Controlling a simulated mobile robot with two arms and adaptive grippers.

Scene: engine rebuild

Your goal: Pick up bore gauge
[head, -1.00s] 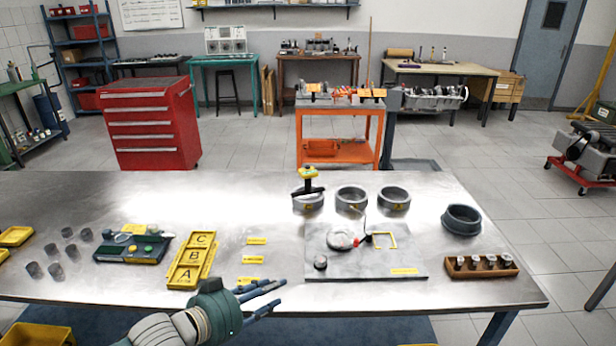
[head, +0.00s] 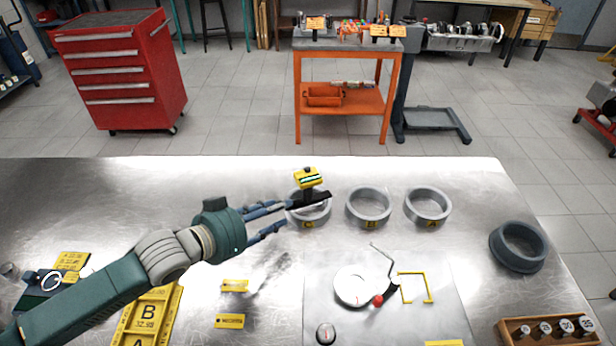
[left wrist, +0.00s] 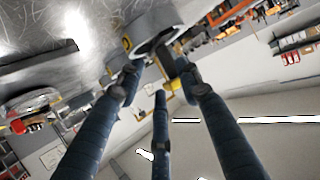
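The bore gauge (head: 308,180), with a yellow head and a black bar, stands in the leftmost grey ring (head: 309,216) on the metal table. My left gripper (head: 284,215) reaches in from the left, its fingers spread and its tips just left of this ring and gauge. In the left wrist view the open fingers (left wrist: 158,78) point toward the grey ring (left wrist: 158,40), and a dark part with some yellow (left wrist: 170,70), likely the gauge, shows between them. Contact with the gauge cannot be made out. My right gripper is out of view.
Two more grey rings (head: 369,208) (head: 428,207) stand to the right, with a darker ring (head: 518,248) beyond. A plate (head: 440,290) in front carries a white disc and a dial tool. A wooden gauge block (head: 550,331) and yellow lettered tray (head: 148,315) sit nearer.

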